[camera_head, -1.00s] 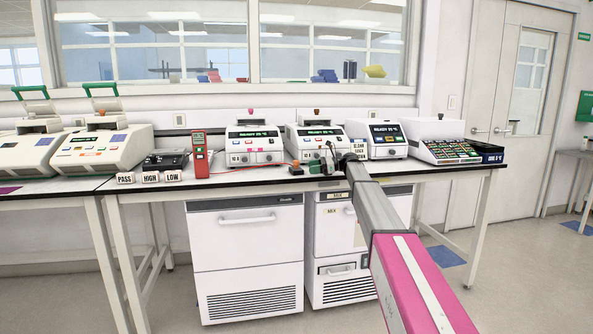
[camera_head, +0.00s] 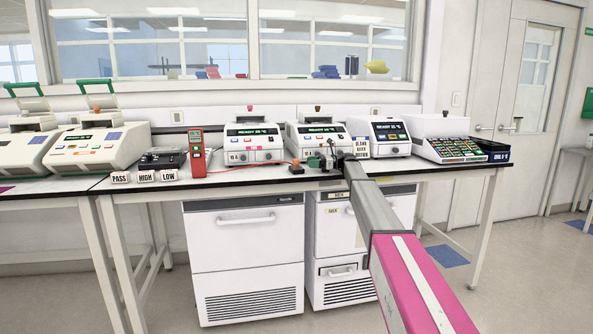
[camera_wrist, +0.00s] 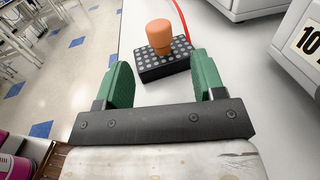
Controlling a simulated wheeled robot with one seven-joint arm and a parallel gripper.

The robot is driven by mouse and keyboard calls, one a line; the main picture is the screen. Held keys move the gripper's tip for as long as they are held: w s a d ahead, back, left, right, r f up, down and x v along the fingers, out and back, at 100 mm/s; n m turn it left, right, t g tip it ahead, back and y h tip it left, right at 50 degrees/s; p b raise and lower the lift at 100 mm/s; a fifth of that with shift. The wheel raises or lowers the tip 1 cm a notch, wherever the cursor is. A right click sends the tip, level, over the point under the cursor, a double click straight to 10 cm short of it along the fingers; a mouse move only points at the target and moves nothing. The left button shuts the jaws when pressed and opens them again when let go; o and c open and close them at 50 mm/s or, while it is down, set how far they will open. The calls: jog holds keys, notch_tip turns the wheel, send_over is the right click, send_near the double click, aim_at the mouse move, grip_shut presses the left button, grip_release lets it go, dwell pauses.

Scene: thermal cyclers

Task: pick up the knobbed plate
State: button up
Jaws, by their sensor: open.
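The knobbed plate (camera_wrist: 167,69) is a small black block with rows of light dots on top and an orange knob (camera_wrist: 159,36) standing up from it. In the wrist view it lies on the white bench just beyond my gripper (camera_wrist: 163,85), between the lines of its two green fingers. My gripper is open and empty, and its fingers are short of the plate. In the head view the plate (camera_head: 297,170) is a small dark block with an orange top, left of my gripper (camera_head: 322,161), in front of the cyclers.
White thermal cyclers (camera_head: 252,145) stand in a row behind the plate. A red cable (camera_wrist: 184,20) runs along the bench beside it. A red handheld meter (camera_head: 197,153) and PASS, HIGH and LOW signs (camera_head: 146,177) stand to the left. The bench's front edge is close.

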aim_at(297, 162)
jog(key=a, duration=0.4)
jog(key=s+a, duration=0.1)
jog(key=a, duration=0.2)
jog(key=shift+a, duration=0.1)
jog(key=c, duration=1.1)
